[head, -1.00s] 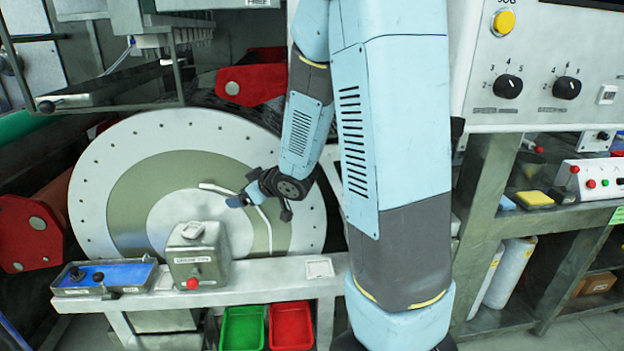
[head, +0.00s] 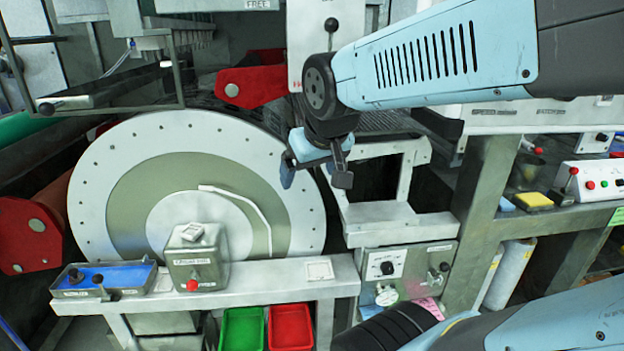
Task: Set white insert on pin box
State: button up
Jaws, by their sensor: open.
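A grey metal box (head: 198,262) with a red button on its front stands on the light bench ledge; it may be the pin box, but its label is too small to read. A small white piece (head: 192,231) lies on top of it; I cannot tell if this is the white insert. A flat white square (head: 318,270) lies on the ledge to the right, apart from the box. My gripper (head: 315,174) points down with its fingers apart and empty. In the picture it is above and right of the box, in front of the disc's right edge.
A large pale disc (head: 128,150) with a bent white rod stands behind the ledge. A blue-topped tray (head: 105,280) with dark knobs is left of the box. Green (head: 243,328) and red bins (head: 290,327) sit below. A metal frame (head: 400,213) stands right of my gripper.

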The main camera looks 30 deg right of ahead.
jog(key=shift+g+y, duration=0.3)
jog(key=shift+g, duration=0.2)
jog(key=s, duration=0.1)
jog(key=s+a, duration=0.1)
jog(key=s, duration=0.3)
jog(key=shift+s+a+r, duration=0.1)
jog(key=shift+a+r, duration=0.25)
jog(key=shift+r, duration=0.05)
